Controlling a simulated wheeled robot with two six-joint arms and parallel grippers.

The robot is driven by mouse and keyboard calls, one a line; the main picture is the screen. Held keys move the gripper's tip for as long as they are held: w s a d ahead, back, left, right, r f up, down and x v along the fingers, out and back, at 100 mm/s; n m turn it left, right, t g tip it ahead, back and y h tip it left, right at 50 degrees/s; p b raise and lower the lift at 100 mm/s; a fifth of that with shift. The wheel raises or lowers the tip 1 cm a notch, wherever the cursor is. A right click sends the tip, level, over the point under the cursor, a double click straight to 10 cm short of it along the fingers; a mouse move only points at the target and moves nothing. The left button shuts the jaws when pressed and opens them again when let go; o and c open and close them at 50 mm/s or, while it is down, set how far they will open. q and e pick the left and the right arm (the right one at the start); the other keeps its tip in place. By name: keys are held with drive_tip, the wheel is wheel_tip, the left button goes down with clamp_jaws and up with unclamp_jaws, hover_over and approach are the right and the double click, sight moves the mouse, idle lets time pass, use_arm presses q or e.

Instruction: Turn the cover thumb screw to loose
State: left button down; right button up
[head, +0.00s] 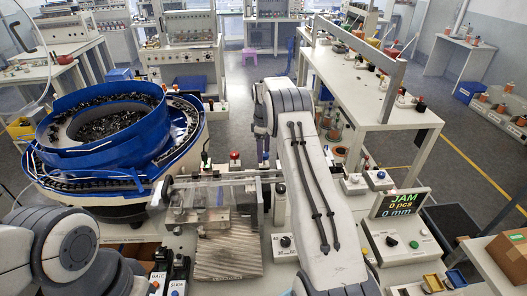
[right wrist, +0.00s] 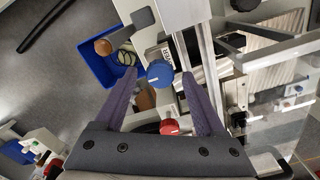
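In the right wrist view my right gripper (right wrist: 157,75) is open, its two purple-grey fingers apart. A round blue knob (right wrist: 160,73) with a pale mark shows between the fingers, and neither finger visibly touches it. A red knob (right wrist: 169,127) shows nearer the gripper's palm. I cannot tell for sure which knob is the cover thumb screw. A clear cover (right wrist: 285,125) is at the right of that view; it also shows over the track in the head view (head: 205,194). My right forearm hides much of the area around the right gripper in the head view. My left gripper is out of view.
A blue bowl feeder (head: 95,150) full of small dark parts stands left of the track. A display (head: 401,203) reading JAM, 0 pcs, 0 mm stands at right above a control box (head: 400,243). A blue bin (right wrist: 105,65) lies beyond the fingers in the wrist view.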

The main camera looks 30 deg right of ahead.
sight(264, 154)
drive_tip(key=shift+r, duration=0.35)
wheel_tip(264, 154, up, 10)
drive_tip(key=b, duration=0.2)
drive_tip(key=shift+a+f, duration=0.1)
